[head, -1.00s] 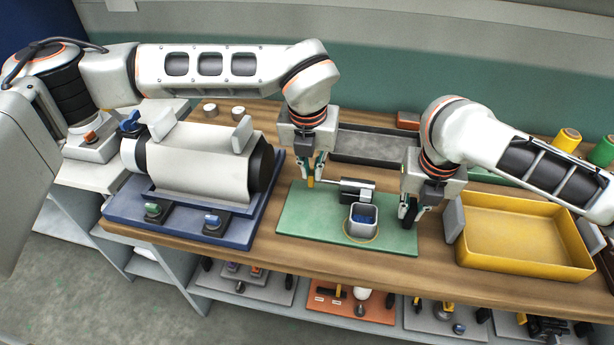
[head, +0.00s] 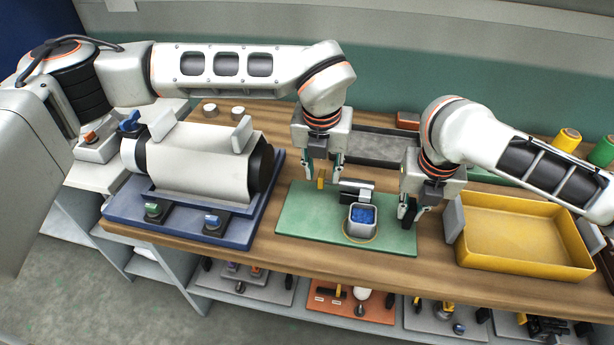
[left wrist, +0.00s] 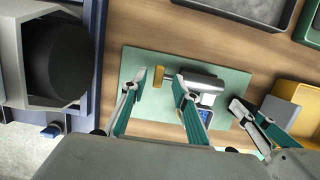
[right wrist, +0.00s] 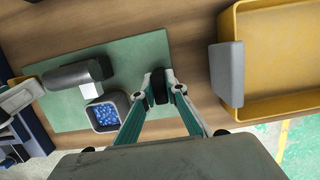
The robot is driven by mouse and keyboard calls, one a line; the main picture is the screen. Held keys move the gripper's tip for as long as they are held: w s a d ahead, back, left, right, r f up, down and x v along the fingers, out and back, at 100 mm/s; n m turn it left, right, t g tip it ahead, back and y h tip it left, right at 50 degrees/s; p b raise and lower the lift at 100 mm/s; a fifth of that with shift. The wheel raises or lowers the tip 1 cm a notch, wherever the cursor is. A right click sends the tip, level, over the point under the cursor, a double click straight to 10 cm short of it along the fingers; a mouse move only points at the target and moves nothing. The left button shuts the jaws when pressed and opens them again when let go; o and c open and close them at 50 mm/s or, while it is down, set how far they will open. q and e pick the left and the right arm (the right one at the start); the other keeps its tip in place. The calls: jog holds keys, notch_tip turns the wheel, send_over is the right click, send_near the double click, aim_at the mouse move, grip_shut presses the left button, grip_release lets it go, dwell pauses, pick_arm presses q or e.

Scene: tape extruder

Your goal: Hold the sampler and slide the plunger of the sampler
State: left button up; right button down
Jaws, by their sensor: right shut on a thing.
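The sampler's silver body (head: 352,188) lies level above the green mat, and it also shows in the left wrist view (left wrist: 203,84) and right wrist view (right wrist: 75,76). The yellow plunger handle (head: 321,178) is at its left end, a short way from the body. My left gripper (head: 323,178) is open over the handle, with a finger on either side (left wrist: 158,78). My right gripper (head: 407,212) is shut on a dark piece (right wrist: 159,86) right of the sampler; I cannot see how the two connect. A grey cup (right wrist: 107,127) under the sampler holds blue pellets (head: 363,215).
The green mat (head: 300,215) lies on the wooden bench. A yellow tray (head: 520,235) stands at right, and a blue-based machine with a white drum (head: 190,165) at left. A grey trough (head: 380,148) lies behind the arms.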

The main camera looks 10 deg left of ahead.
pick_arm(q)
jog(key=shift+a, duration=0.1)
jog(key=v, duration=0.8)
dwell(0.7)
jog(key=o, duration=0.6)
jog(key=v, duration=0.2)
jog(key=w+v, duration=0.1)
jog(key=v, duration=0.2)
jog(key=w+v, duration=0.1)
jog(key=v, duration=0.1)
jog(key=shift+s+r, duration=0.15)
jog(key=shift+r, duration=0.4)
